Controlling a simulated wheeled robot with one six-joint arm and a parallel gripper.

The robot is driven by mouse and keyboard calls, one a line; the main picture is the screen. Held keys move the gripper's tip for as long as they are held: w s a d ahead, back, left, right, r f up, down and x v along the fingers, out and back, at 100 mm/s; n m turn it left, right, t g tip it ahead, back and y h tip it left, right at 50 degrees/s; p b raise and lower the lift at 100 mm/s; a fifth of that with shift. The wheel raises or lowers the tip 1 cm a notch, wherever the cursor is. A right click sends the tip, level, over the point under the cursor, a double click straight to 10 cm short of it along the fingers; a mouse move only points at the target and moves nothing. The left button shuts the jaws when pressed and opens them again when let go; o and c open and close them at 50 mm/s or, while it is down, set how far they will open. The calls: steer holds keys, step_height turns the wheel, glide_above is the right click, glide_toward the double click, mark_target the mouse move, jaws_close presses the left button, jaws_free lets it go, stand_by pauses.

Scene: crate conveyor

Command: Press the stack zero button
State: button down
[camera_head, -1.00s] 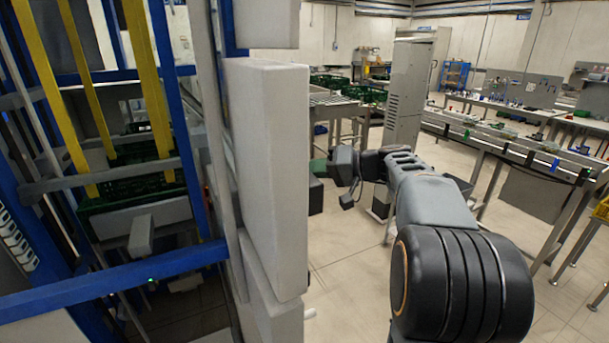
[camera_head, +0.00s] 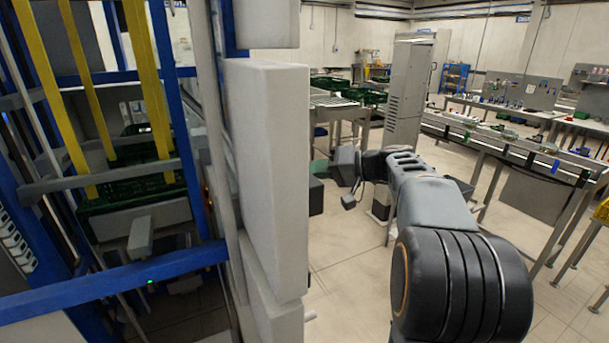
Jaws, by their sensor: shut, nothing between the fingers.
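I cannot make out a stack zero button; the front of the tall light-grey cabinet (camera_head: 272,180) is turned away from me. A dark box (camera_head: 316,196) and a small green piece (camera_head: 319,168) show just past the cabinet's right edge. My arm reaches forward from the lower right. My gripper (camera_head: 346,166), at its far end, is small and dark, close to the green piece and the dark box. I cannot tell whether it touches either. The gripper is shut and nothing shows in it; its fingertips are hard to make out.
A blue frame (camera_head: 110,282) with yellow uprights (camera_head: 150,90) and a dark green crate (camera_head: 135,192) stands at left. A conveyor (camera_head: 520,148) carrying small items runs at right. A grey tall cabinet (camera_head: 406,95) and green crates (camera_head: 330,84) stand behind. Floor (camera_head: 350,285) is clear between.

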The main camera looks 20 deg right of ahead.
steer(key=shift+d, duration=0.4)
steer(key=shift+w+d+p, duration=0.15)
steer(key=shift+d+p, duration=0.1)
steer(key=shift+d, duration=1)
steer(key=shift+w+d+p, duration=0.15)
steer(key=shift+d+p, duration=0.05)
steer(key=shift+d, duration=1.05)
